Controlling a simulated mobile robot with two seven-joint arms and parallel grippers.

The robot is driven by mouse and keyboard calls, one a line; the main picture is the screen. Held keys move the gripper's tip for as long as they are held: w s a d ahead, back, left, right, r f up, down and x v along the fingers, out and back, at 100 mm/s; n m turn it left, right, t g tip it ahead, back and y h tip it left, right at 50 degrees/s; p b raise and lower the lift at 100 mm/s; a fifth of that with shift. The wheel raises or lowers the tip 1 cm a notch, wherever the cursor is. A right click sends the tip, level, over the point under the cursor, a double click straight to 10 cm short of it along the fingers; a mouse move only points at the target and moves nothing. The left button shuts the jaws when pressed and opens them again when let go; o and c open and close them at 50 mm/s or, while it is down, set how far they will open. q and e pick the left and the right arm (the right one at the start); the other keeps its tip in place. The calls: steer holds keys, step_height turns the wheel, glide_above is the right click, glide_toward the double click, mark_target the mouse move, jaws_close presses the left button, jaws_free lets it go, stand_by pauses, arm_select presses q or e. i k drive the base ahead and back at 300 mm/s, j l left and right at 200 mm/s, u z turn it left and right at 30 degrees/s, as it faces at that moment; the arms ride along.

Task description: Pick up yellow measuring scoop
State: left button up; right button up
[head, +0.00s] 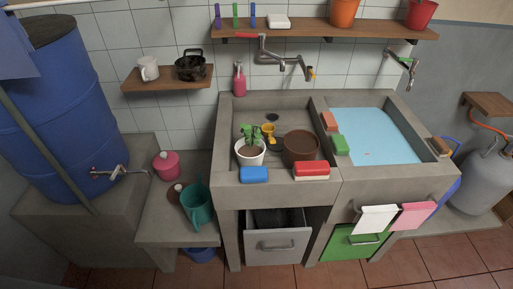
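The yellow measuring scoop (268,129) is small and lies in the left basin of the concrete sink (229,122). Neither of my grippers shows in the head view.
A blue sponge (255,175) and a red-and-white block (311,170) lie on the sink's front ledge. The right basin holds blue water (371,137), with a green block (340,145) on the divider. A wall faucet (284,58) hangs above. A drawer (278,244) stands open below.

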mark_target(268, 129)
steer(key=k+l+u, duration=0.1)
steer(key=l+u, duration=0.25)
steer(key=l, duration=2.45)
